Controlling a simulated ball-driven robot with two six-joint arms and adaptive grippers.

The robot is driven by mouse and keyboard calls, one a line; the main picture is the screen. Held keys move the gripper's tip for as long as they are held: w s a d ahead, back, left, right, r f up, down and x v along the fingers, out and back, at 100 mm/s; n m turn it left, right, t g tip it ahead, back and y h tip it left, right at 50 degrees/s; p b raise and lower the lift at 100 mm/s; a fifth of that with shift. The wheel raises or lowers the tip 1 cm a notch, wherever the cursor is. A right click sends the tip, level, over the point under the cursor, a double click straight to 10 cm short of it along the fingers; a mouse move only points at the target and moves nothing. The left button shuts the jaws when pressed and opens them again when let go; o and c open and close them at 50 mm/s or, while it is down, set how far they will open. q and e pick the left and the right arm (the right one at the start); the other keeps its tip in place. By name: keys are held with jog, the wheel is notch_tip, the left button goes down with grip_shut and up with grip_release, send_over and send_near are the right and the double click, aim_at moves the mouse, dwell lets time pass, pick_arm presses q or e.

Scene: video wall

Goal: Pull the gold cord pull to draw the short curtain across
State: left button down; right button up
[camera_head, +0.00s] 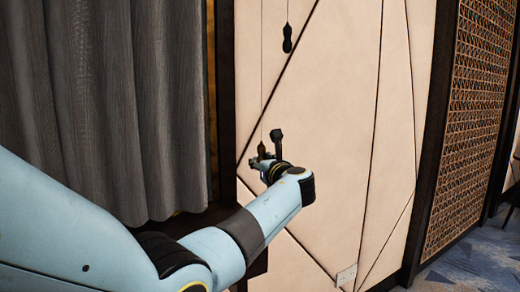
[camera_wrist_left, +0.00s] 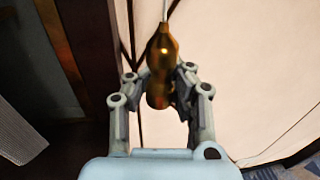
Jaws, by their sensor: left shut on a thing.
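The gold cord pull (camera_wrist_left: 161,55) hangs on a thin pale cord in the left wrist view. My left gripper (camera_wrist_left: 158,98) is shut on its lower part, with a finger on either side. In the head view the gold pull (camera_head: 261,149) shows small at my left gripper (camera_head: 267,160), under a thin vertical cord. The short curtain is taken to be the grey curtain (camera_head: 110,90) hanging at the left; its lower part is hidden by my left arm. My right gripper is not in view.
A black cord pull (camera_head: 287,38) hangs higher up, to the right of the gold pull's cord. A cream panelled wall (camera_head: 345,110) stands behind. A wooden lattice screen (camera_head: 475,120) and blue patterned carpet (camera_head: 470,265) are at the right.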

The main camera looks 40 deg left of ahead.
pick_arm(q)
notch_tip(320, 180, down, 6)
jog(key=b, duration=0.2)
jog(key=shift+s+d+b, duration=0.2)
jog(key=shift+d+b, duration=0.1)
jog(key=shift+d, duration=0.05)
jog(key=shift+f, duration=0.15)
jog(key=c, duration=1.8)
grip_release()
jog(key=o, duration=0.5)
jog(key=shift+d+r, duration=0.25)
jog(key=shift+r, duration=0.1)
jog(key=shift+o, duration=1.1)
jog(key=shift+r, duration=0.1)
jog(key=shift+a, duration=0.2)
